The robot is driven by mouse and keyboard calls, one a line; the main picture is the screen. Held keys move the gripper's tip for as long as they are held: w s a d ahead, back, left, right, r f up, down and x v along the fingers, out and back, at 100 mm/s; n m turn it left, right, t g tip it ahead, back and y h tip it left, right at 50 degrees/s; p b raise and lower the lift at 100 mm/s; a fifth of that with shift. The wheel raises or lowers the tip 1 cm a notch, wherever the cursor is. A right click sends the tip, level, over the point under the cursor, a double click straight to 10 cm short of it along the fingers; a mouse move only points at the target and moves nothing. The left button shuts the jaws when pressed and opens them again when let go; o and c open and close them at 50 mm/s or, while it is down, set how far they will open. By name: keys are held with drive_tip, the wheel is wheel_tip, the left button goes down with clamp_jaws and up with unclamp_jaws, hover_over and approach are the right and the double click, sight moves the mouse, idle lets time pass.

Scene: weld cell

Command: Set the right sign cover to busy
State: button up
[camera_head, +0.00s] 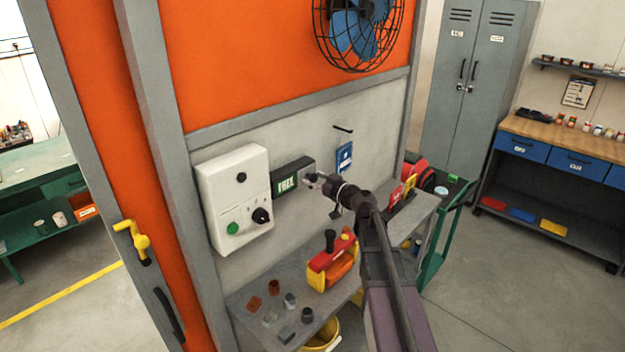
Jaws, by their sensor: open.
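A dark sign (286,184) is fixed to the grey wall panel, right of a white control box, and its left part shows the word FREE. A grey sign cover (304,168) lies over its right part. My gripper (316,181) is open, with its fingertips at the lower right of the cover. I cannot tell whether they touch it. The gripper hides part of the cover's lower right edge.
The white control box (233,190) has a green button and a black knob. Below, a grey shelf (252,327) holds small parts and a red and yellow tool (331,262). A blue tag (344,157) hangs right of the sign. A caged fan (360,27) is above.

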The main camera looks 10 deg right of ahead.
clamp_jaws()
idle(0.3)
drive_tip(key=shift+s, duration=0.1)
